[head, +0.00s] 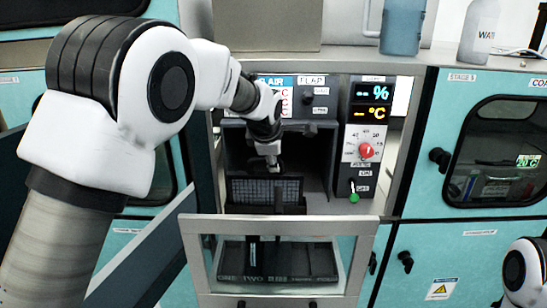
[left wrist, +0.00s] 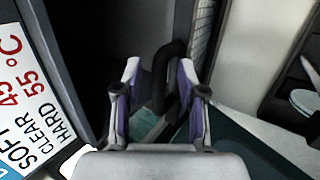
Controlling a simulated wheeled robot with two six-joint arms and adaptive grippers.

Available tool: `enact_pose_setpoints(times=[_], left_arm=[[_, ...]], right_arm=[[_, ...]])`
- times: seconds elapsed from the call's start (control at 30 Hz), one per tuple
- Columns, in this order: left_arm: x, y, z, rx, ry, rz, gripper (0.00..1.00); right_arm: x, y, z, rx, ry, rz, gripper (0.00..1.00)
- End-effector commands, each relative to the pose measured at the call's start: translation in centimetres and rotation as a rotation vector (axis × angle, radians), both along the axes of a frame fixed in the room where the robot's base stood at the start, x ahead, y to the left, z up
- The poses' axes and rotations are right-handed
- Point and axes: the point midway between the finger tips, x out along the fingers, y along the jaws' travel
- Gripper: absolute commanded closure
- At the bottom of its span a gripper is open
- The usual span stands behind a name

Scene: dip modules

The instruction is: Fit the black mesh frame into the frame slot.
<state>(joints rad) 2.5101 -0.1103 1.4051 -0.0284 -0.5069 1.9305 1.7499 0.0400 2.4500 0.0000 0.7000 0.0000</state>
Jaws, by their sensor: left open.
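The black mesh frame (head: 264,191) stands roughly upright at the mouth of the dark chamber (head: 318,160) in the head view. Part of its mesh also shows at the top of the left wrist view (left wrist: 201,35). My left gripper (head: 271,166) is just above the frame's top edge. In the left wrist view its purple-padded fingers (left wrist: 160,75) are apart, with a dark curved bar (left wrist: 162,75), perhaps the frame's handle, between them. I cannot tell whether they touch it. I cannot make out the frame slot or whether the frame sits in it. My right gripper is out of view.
A grey-framed glass door (head: 280,219) is folded out below the chamber, over a dark lettered tray (head: 275,262). A control panel with a red knob (head: 366,151) and green-tipped switch (head: 353,197) is to the right. Teal cabinets (head: 480,240) flank the chamber.

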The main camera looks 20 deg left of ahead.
Motion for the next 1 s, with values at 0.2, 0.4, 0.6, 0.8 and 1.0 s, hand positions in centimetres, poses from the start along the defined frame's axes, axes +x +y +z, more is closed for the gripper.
enact_pose_setpoints(times=[0.2,0.4,0.6,0.8,1.0], left_arm=[[-1.2,-0.1,1.9,0.0,-0.005,0.001,0.6],[-4.2,-0.4,6.2,-0.001,-0.007,0.0,0.6],[-6.3,-0.6,9.4,0.0,-0.004,0.0,0.6],[-6.8,-0.6,10.1,0.0,0.0,0.0,0.6],[-6.8,-0.6,10.1,0.0,0.0,0.0,0.6]], right_arm=[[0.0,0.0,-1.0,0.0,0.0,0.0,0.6],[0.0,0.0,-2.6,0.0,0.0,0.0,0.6],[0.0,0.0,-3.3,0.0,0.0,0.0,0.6],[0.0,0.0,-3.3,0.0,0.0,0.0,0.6],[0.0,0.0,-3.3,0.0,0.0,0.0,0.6]])
